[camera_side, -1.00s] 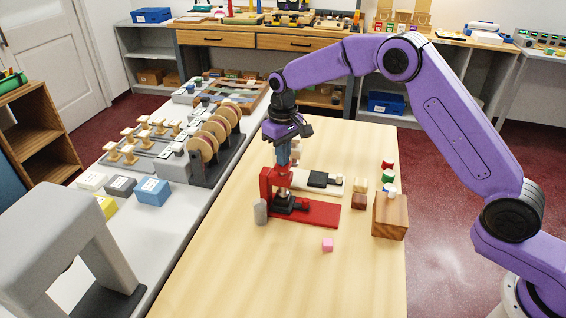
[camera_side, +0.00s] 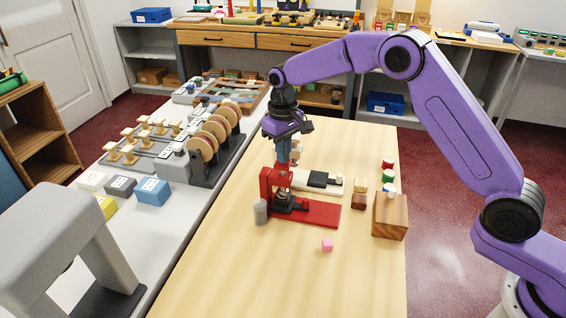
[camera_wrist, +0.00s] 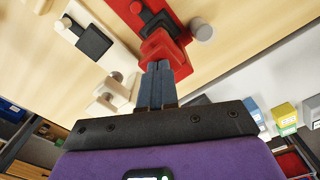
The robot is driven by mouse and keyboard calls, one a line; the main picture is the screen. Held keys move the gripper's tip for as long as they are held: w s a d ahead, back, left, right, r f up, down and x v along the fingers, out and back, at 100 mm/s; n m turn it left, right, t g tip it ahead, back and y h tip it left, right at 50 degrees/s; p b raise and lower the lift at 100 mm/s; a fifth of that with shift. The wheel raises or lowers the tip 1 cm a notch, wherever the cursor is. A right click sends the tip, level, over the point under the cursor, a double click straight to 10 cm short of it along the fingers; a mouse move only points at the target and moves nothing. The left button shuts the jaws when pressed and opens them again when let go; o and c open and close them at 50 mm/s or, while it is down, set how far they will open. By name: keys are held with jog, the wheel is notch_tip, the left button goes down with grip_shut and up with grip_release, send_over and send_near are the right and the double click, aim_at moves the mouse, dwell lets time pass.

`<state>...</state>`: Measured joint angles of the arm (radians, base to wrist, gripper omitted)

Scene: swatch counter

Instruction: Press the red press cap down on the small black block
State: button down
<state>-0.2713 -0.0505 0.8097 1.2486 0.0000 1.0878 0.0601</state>
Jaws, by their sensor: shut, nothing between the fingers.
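The red press stands on the wooden table, with a flat red base (camera_side: 320,213) and an upright post (camera_side: 265,185). Its red press cap (camera_side: 283,178) is directly below my gripper (camera_side: 283,163). In the wrist view the cap (camera_wrist: 160,45) lies at the tips of my shut, empty gripper (camera_wrist: 158,66); they look to be touching or nearly so. Dark parts (camera_side: 288,204) sit on the base beneath the cap. I cannot clearly make out the small black block among them or whether the cap meets it.
A white press with a black plate (camera_side: 319,179) stands just behind the red one. A grey cylinder (camera_side: 260,212) is at its left. The front table is clear.

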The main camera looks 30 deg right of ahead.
jog(key=shift+r, duration=3.25)
jog(key=shift+s, duration=0.1)
jog(key=s+r+n, duration=0.2)
jog(key=s, duration=0.8)
jog(key=s+r+n, duration=0.2)
jog(key=s+n, duration=0.1)
jog(key=s, duration=0.7)
jog(key=s+d+f+n, duration=0.1)
jog(key=s+d+n, duration=0.1)
jog(key=s+d, duration=0.4)
jog(key=s+d+f+n, duration=0.2)
jog(key=s+d, duration=0.5)
jog(key=s, duration=0.8)
jog(key=shift+s+d+f+n, duration=0.2)
jog(key=shift+s+f+n, duration=0.1)
jog(key=shift+s, duration=0.1)
